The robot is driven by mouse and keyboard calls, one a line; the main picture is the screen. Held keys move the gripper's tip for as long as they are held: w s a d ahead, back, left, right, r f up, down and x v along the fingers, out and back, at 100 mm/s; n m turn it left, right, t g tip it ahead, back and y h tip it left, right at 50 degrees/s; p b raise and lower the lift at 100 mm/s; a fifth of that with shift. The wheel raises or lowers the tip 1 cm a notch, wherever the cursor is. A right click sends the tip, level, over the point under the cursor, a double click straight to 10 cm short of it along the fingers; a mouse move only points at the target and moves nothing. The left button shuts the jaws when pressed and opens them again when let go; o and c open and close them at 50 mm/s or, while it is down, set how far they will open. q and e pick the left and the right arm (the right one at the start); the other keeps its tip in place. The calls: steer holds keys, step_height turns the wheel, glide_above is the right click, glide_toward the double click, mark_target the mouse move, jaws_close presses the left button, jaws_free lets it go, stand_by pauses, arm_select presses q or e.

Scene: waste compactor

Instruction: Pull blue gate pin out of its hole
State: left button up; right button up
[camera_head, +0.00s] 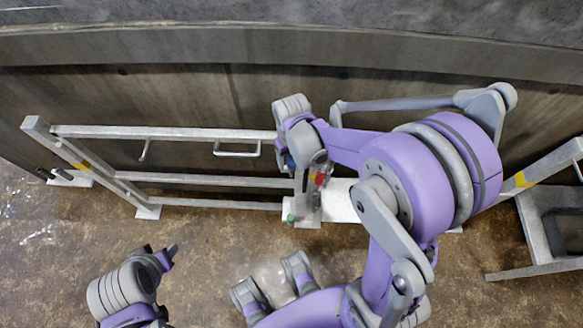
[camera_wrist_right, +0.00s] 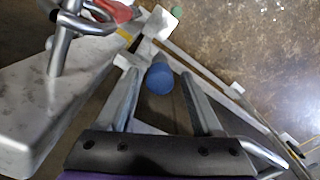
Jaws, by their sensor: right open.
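The blue gate pin (camera_wrist_right: 159,79) shows its round blue head in the right wrist view. It lies between the two grey fingers of my right gripper (camera_wrist_right: 160,72), which is open, with a gap visible on both sides of the head. The pin's shaft and hole are hidden below the head. In the head view my right gripper (camera_head: 285,155) is over the right end of the metal gate (camera_head: 180,133), and my arm hides most of the pin there. My left gripper (camera_head: 167,256) is at the lower left, away from the gate; its finger gap is unclear.
A red-handled latch (camera_head: 320,178) sits on the gate's right post, close beside my right gripper; its red part also shows in the wrist view (camera_wrist_right: 115,10). A dark metal wall (camera_head: 200,95) stands behind the gate. A metal frame (camera_head: 540,215) stands at right. The floor at left is clear.

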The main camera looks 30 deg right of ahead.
jaws_close()
steer(key=shift+r+p, duration=0.35)
steer(key=shift+r, duration=0.2)
stand_by(0.7)
steer(key=shift+r+p, duration=1.9)
steer(key=shift+r, duration=0.8)
step_height(320, 180, up, 5)
steer(key=p, duration=0.3)
steer(key=shift+r, duration=0.15)
